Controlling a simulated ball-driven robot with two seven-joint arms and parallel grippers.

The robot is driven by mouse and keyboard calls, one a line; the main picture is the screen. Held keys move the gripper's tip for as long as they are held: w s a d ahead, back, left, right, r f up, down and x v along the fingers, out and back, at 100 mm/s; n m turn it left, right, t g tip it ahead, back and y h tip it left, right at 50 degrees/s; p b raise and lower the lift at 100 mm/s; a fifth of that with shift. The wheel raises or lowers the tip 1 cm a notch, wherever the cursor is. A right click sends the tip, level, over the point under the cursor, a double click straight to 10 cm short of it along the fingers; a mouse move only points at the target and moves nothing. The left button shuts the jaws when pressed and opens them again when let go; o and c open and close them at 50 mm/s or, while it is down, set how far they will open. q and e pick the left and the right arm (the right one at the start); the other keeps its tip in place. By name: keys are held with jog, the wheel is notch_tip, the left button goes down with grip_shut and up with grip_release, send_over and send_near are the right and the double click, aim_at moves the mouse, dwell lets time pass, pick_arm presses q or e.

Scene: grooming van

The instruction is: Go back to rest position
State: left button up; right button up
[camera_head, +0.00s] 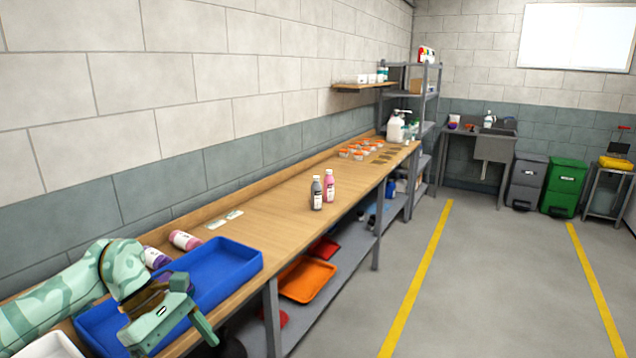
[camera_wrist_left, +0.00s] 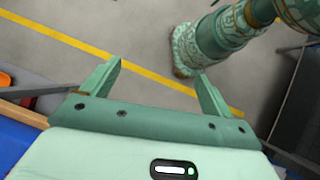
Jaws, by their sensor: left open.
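My left gripper (camera_head: 175,345) is over the front edge of the wooden workbench (camera_head: 290,208), beside the near blue tray (camera_head: 215,262). The forearm reaches in from the left across the tray and hides part of it. In the left wrist view the two fingers of the left gripper (camera_wrist_left: 158,70) stand wide apart with nothing between them. Grey floor with a yellow line (camera_wrist_left: 150,72) shows beyond the fingertips. My right gripper is in neither view.
A dark bottle (camera_head: 317,193) and a pink bottle (camera_head: 329,186) stand mid-bench. Pink-bodied bottles (camera_head: 185,240) lie behind the tray. An orange tray (camera_head: 306,279) is on the lower shelf. The floor (camera_head: 480,270) right of the bench is clear.

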pick_arm(q)
jog(key=w+d+f+n+t+h, duration=0.45)
jog(key=d+f+n+h, duration=0.4)
jog(key=n, duration=0.35)
jog(key=s+a+f+n+t+y, duration=0.2)
jog(key=f+n+t+y, duration=0.1)
jog(key=f+n, duration=0.5)
jog(key=s+a+f+n+t+y, duration=0.1)
jog(key=a+f+n+t+y, duration=0.15)
jog(key=f+n, duration=0.5)
jog(key=s+a+f+n+t+y, duration=0.2)
jog(key=a+f+n+t, duration=0.15)
jog(key=f+n, duration=0.4)
jog(key=s+a+f+n+g+y, duration=0.2)
jog(key=s+f+n+y, duration=0.1)
jog(key=s+f+n, duration=0.45)
jog(key=s+a+f+n+g+y, duration=0.2)
jog(key=s+f+n+y, duration=0.15)
jog(key=s+f, duration=0.6)
jog(key=s+f+n+g, duration=0.2)
jog(key=s+n+g, duration=0.1)
jog(key=s, duration=1.1)
jog(key=s+f+n+g+y, duration=0.1)
jog(key=s+f+n+g, duration=0.2)
jog(key=s, duration=1)
jog(key=shift+s+f+n, duration=0.2)
jog(key=shift+s+n, duration=0.2)
jog(key=shift+n, duration=0.6)
